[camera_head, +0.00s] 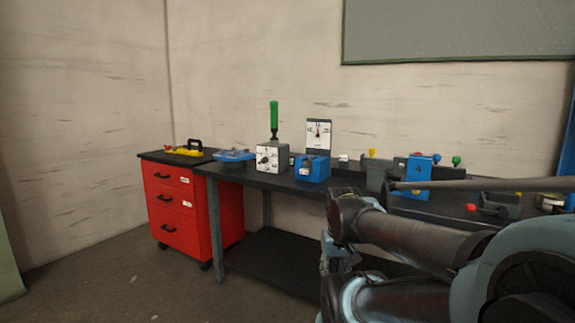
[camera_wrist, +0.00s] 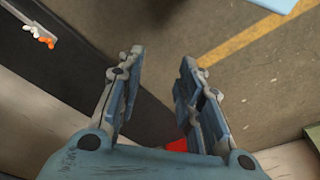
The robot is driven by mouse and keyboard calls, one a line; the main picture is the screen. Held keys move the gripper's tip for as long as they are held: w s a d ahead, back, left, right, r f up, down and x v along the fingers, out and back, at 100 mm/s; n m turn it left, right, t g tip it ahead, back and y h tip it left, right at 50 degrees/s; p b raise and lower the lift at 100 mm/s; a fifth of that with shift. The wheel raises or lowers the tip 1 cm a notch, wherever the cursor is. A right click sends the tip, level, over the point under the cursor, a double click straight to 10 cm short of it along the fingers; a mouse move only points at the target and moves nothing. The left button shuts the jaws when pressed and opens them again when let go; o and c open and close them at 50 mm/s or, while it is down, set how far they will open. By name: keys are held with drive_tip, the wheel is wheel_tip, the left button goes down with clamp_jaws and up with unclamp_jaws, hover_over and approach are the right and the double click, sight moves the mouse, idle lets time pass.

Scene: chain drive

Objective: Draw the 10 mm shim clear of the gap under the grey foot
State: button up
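My gripper (camera_wrist: 163,57) is open in the wrist view, with two blue-grey fingers apart and nothing between them. It faces the floor and a dark strip, away from any object I can recognise as the task's. I cannot make out the 10 mm shim, the grey foot or the gap in either view. In the head view my arm crosses the lower right and hides part of the bench; I cannot clearly make out the gripper there.
The dark bench (camera_head: 254,178) carries a grey box with a green handle (camera_head: 274,118), a blue gauge unit (camera_head: 312,170), a blue block (camera_head: 417,173) and a blue tray (camera_head: 234,156). A red drawer cabinet (camera_head: 178,210) stands at left. Floor (camera_head: 110,285) in front is clear.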

drive_tip(key=shift+w+a, duration=0.2)
drive_tip(key=shift+a, duration=0.1)
drive_tip(key=o, duration=0.4)
drive_tip(key=shift+s+r, duration=0.15)
drive_tip(key=o, duration=0.4)
drive_tip(key=shift+s+r+n, duration=0.15)
drive_tip(key=shift+r+n, duration=0.15)
drive_tip(key=shift+c, duration=0.2)
wheel_tip(320, 180, up, 21)
drive_tip(key=n+t+h, duration=0.8)
drive_tip(key=n+t, duration=0.1)
drive_tip(key=n, duration=1.9)
hover_over(304, 171)
drive_tip(key=s+a, duration=1)
drive_tip(key=s, duration=0.3)
drive_tip(key=x, duration=1.6)
drive_tip(key=shift+w+d+f, duration=0.15)
drive_tip(key=shift+d, duration=0.2)
